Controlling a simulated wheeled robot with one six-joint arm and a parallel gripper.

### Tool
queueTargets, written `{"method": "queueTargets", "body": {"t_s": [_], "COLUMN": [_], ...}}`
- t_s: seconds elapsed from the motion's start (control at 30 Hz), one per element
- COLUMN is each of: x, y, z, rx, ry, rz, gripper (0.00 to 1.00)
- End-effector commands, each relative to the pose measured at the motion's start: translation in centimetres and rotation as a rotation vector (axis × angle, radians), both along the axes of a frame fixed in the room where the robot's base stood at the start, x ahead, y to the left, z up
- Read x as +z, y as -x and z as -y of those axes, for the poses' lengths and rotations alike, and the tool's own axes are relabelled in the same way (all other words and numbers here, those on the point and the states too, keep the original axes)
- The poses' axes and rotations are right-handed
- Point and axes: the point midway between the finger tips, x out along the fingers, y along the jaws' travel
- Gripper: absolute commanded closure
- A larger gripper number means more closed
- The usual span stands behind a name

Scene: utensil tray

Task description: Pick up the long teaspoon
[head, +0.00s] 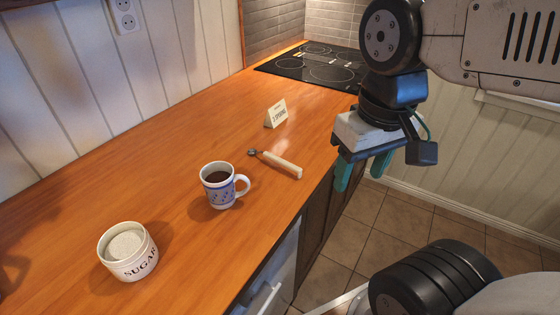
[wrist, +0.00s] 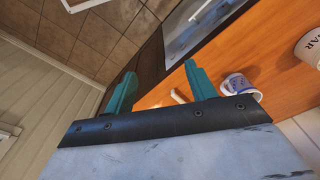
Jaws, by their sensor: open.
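The long teaspoon (head: 282,164) lies on the wooden counter in the head view, with a cream handle toward the counter's front edge and a small dark metal bowl toward the wall. In the wrist view only a pale piece that looks like its handle end (wrist: 178,97) shows between the fingers; the rest is hidden. My gripper (head: 361,170) hangs to the right of the teaspoon, past the counter's front edge, apart from it. Its two teal fingers also show in the wrist view (wrist: 160,85), spread apart with nothing held.
A blue-and-white mug (head: 220,188) with dark liquid stands just left of the teaspoon. A sugar pot (head: 128,252) stands further left. A small folded card (head: 276,114) stands behind the teaspoon. A black cooktop (head: 315,68) is at the far end. The counter (head: 180,150) is otherwise mostly clear.

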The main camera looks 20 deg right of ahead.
Motion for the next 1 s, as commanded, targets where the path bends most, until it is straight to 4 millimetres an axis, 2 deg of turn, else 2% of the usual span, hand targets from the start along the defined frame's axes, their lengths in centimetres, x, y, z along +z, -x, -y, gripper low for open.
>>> {"method": "queueTargets", "body": {"t_s": [0.17,0.43,0.7,0.8,0.87,1.0], "x": [-1.3,-3.8,-7.1,-6.9,-6.4,-7.7], "y": [-2.7,-11.7,-20.8,-23.8,-24.5,-24.4], "z": [-0.5,-1.8,-3.2,-3.5,-3.5,-3.5], "rx": [0.022,0.167,0.365,0.447,0.483,0.507], "ry": [0.001,0.004,0.004,0.013,0.019,0.020], "rz": [-0.108,-0.200,-0.180,-0.120,-0.089,-0.090], "gripper": [0.60,0.60,0.60,0.60,0.60,0.60]}}
